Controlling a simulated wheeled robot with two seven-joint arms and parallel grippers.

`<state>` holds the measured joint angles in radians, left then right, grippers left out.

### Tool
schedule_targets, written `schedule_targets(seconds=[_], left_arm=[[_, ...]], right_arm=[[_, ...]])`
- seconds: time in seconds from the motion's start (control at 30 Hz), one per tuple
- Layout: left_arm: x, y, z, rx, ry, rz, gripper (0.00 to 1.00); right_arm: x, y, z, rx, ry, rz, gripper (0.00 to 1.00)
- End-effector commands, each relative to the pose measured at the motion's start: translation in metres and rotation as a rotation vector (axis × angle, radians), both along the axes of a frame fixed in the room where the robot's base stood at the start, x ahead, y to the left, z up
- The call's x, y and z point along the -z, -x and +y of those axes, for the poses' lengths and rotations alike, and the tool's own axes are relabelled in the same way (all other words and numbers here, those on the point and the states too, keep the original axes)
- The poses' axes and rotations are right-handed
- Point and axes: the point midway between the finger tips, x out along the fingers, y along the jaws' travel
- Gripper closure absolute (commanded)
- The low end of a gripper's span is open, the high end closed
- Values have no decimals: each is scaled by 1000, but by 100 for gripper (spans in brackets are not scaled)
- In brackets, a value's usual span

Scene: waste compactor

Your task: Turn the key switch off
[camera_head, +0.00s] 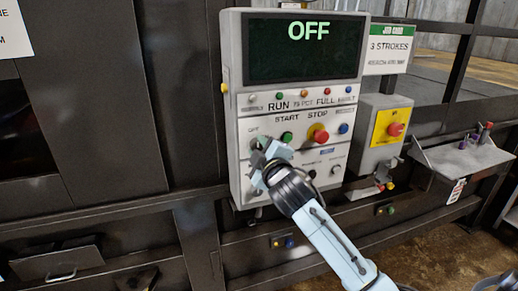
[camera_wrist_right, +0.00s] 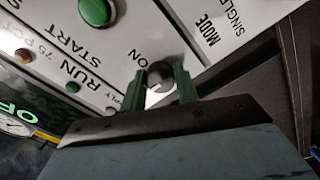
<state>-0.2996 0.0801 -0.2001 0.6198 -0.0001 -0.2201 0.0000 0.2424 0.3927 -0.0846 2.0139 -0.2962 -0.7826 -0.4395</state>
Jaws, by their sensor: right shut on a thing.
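The grey control panel (camera_head: 236,100) has a dark display (camera_head: 305,60) reading "OFF" in green. My right gripper (camera_head: 264,151) reaches the lower left of the panel, at the key switch beside the START button. In the right wrist view, the gripper (camera_wrist_right: 160,88) has its two green fingers on either side of the grey key switch (camera_wrist_right: 157,76), shut on it. The label "ON" shows near the switch. The fingers hide much of the switch, so its exact angle is hard to tell. My left gripper is not in view.
A green START button (camera_head: 287,137) and a red STOP button (camera_head: 319,134) sit close to the right gripper. A grey shelf (camera_head: 460,158) juts out further right.

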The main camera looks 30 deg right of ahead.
Motion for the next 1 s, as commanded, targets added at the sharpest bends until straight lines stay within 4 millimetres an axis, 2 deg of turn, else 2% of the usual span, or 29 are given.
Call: schedule_targets(seconds=[0.03,0.2,0.57,0.77,1.0], left_arm=[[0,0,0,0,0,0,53],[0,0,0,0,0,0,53],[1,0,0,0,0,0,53],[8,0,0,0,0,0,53],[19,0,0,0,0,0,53]], right_arm=[[1,0,0,0,0,2,68],[1,0,0,0,0,1,48],[1,4,1,0,-1,0,48],[2,31,7,-2,0,-1,48],[2,79,19,-2,0,0,48]])
